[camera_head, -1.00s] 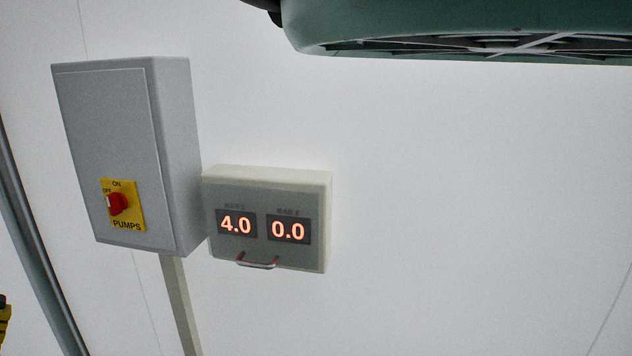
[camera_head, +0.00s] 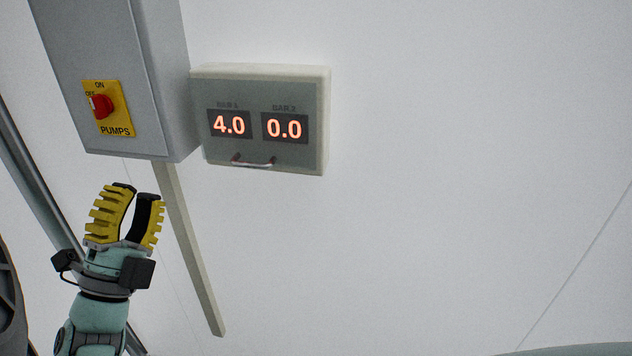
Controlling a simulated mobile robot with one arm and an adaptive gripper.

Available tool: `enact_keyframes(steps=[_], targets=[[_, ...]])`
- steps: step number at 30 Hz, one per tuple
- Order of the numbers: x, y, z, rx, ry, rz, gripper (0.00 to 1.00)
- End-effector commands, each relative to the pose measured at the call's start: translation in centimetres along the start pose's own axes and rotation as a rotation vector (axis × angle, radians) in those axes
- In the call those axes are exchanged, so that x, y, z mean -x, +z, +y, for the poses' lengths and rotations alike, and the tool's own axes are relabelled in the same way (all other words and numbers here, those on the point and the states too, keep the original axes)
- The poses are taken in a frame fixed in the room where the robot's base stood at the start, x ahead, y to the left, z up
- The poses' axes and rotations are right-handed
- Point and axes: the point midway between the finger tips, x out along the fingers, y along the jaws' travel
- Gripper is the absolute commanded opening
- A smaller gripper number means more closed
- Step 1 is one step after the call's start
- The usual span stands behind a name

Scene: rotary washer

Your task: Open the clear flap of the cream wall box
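The cream wall box (camera_head: 324,120) hangs on the white wall at upper centre. Its clear flap (camera_head: 256,90) is closed over two lit displays reading 4.0 and 0.0. A small metal handle (camera_head: 255,164) sits at the flap's lower edge. My gripper (camera_head: 138,192) is at lower left, below the grey cabinet and left of and lower than the box. It points upward, its yellow and black fingers apart with nothing between them. It is clear of the handle in the picture.
A grey cabinet (camera_head: 95,45) with a red PUMPS switch (camera_head: 101,106) adjoins the box's left side. A pale conduit (camera_head: 190,250) runs down from the cabinet, right of my gripper. A metal pipe (camera_head: 35,180) stands at far left. The wall below and right of the box is bare.

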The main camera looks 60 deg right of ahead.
Motion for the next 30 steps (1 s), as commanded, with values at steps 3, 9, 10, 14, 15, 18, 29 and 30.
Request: enact_keyframes(steps=[3,9,10,14,15,18,29,30], targets=[[0.4,-1.0,9.0,-0.26,0.266,0.072,0.09],[0.8,-1.3,17.9,-0.867,0.511,0.217,0.0],[0.6,-1.4,18.6,-0.963,0.521,0.238,0.0],[-0.6,-1.9,19.9,-1.336,0.506,0.288,0.0],[-1.1,-2.2,19.9,-1.428,0.488,0.292,0.0],[-2.2,-3.0,19.5,-1.593,0.441,0.292,0.0],[-5.0,-3.3,19.3,-1.698,0.405,0.277,0.0],[-5.5,-3.3,19.5,-1.695,0.405,0.279,0.0]])
